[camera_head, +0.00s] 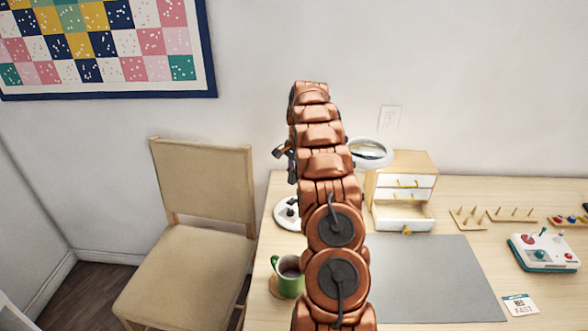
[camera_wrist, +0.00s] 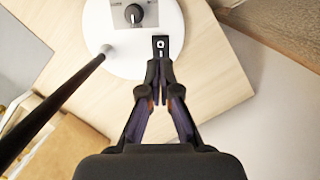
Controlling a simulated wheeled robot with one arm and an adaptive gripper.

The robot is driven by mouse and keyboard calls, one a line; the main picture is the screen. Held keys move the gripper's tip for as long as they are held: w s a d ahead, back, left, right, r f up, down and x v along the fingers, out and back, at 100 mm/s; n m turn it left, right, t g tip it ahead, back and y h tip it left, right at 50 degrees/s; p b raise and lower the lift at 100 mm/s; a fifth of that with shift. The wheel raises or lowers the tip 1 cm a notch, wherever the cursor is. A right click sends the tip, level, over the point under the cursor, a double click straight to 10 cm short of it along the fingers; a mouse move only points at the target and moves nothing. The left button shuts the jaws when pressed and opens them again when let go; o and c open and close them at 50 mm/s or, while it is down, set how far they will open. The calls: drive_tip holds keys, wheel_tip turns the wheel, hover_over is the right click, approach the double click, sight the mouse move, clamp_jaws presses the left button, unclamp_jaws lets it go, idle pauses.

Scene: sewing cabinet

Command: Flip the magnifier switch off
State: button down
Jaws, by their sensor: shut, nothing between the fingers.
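The magnifier's round lens head (camera_head: 370,152) shows just right of my arm in the head view. Its white round base (camera_head: 283,214) stands on the table left of my arm, partly hidden by it. In the wrist view the base (camera_wrist: 100,65) carries a black dial knob (camera_wrist: 134,14) and a small black switch (camera_wrist: 160,46) with white marks. A dark pole (camera_wrist: 52,105) rises from the base's left side. My gripper (camera_wrist: 158,78) is shut and empty, its tips just below the switch in the picture. I cannot tell whether they touch it, or the switch's position.
A green mug (camera_head: 288,278) stands near the table's left edge. A small drawer cabinet (camera_head: 418,163) with an open lower drawer is behind a grey mat (camera_head: 435,280). Spool racks (camera_head: 490,216) and a white-and-teal box (camera_head: 543,252) are at right. A chair (camera_head: 195,265) stands left of the table.

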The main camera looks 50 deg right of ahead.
sight(290, 202)
drive_tip(key=f, duration=0.2)
drive_tip(key=a+f+p, duration=0.1)
drive_tip(key=f, duration=0.2)
drive_tip(key=f+p, duration=0.1)
drive_tip(key=f, duration=0.1)
drive_tip(key=shift+a+f, duration=0.15)
drive_tip(key=shift+a, duration=0.1)
drive_tip(key=shift+f, duration=0.15)
drive_tip(key=shift+a+f+h+b, duration=0.1)
drive_tip(key=shift+f+h+b, duration=0.2)
drive_tip(key=shift+b, duration=0.25)
drive_tip(key=shift+r, duration=0.15)
drive_tip(key=shift+d+r, duration=0.3)
drive_tip(key=shift+d, duration=0.5)
wheel_tip(290, 202, up, 14)
drive_tip(key=a+b, duration=0.2)
drive_tip(key=b, duration=0.1)
drive_tip(key=shift+a+f, duration=0.15)
drive_tip(key=shift+a, duration=0.15)
